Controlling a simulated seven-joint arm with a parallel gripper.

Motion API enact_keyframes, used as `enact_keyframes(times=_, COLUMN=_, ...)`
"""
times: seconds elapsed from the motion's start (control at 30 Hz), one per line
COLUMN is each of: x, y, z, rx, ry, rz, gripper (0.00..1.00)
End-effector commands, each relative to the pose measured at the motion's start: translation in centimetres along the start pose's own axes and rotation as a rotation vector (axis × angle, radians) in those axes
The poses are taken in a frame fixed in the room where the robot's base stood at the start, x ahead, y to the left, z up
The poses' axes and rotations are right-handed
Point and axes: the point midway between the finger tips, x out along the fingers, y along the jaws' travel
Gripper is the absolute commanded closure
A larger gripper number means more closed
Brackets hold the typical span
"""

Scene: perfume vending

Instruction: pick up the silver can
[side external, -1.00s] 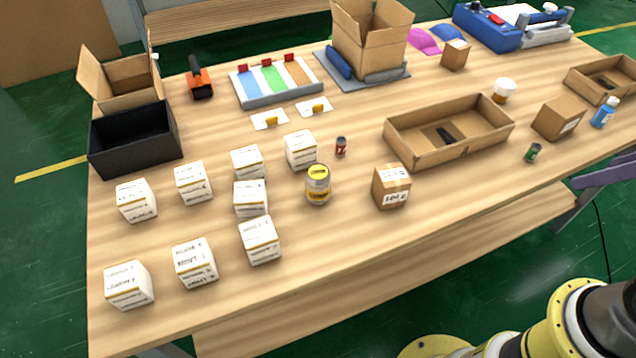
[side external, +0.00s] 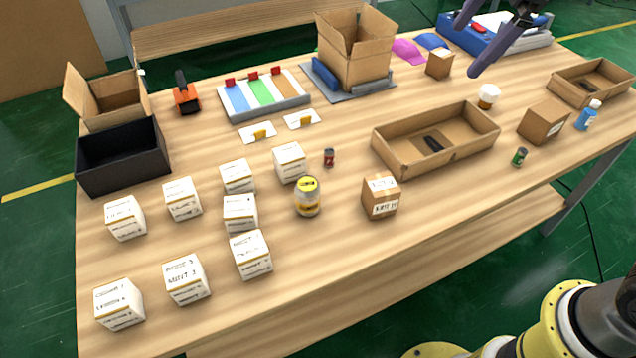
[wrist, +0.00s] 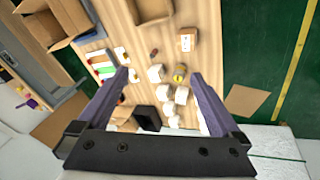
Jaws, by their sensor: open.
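The silver can (side external: 307,196) has a yellow top and a yellow band. It stands upright on the table between the white boxes and a small brown box (side external: 380,196). In the wrist view the can (wrist: 180,73) shows between the fingers, close to the right one. My gripper (side external: 467,50) has purple fingers and hangs at the top right of the side view, well above the table and away from the can. The gripper (wrist: 158,75) is open and empty in the wrist view.
Several white boxes (side external: 252,254) stand close to the can's left. A small red can (side external: 329,157) is just behind it. An open cardboard tray (side external: 435,160) lies to the right. A black bin (side external: 125,165) is at the left.

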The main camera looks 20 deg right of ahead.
Motion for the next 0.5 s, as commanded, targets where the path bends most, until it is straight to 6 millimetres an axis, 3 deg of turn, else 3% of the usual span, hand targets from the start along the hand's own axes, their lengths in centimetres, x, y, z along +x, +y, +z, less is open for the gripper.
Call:
enact_keyframes(times=0.03, x=1.6, y=0.8, z=-2.0, rx=-0.063, ry=-0.007, rz=-0.028, gripper=0.0)
enact_keyframes(times=0.23, x=8.2, y=2.1, z=-8.9, rx=-0.285, ry=-0.025, rz=-0.122, gripper=0.0)
enact_keyframes(times=0.37, x=13.5, y=1.2, z=-13.2, rx=-0.4, ry=-0.041, rz=-0.187, gripper=0.0)
enact_keyframes(times=0.5, x=19.3, y=-1.2, z=-16.7, rx=-0.475, ry=-0.065, rz=-0.254, gripper=0.0)
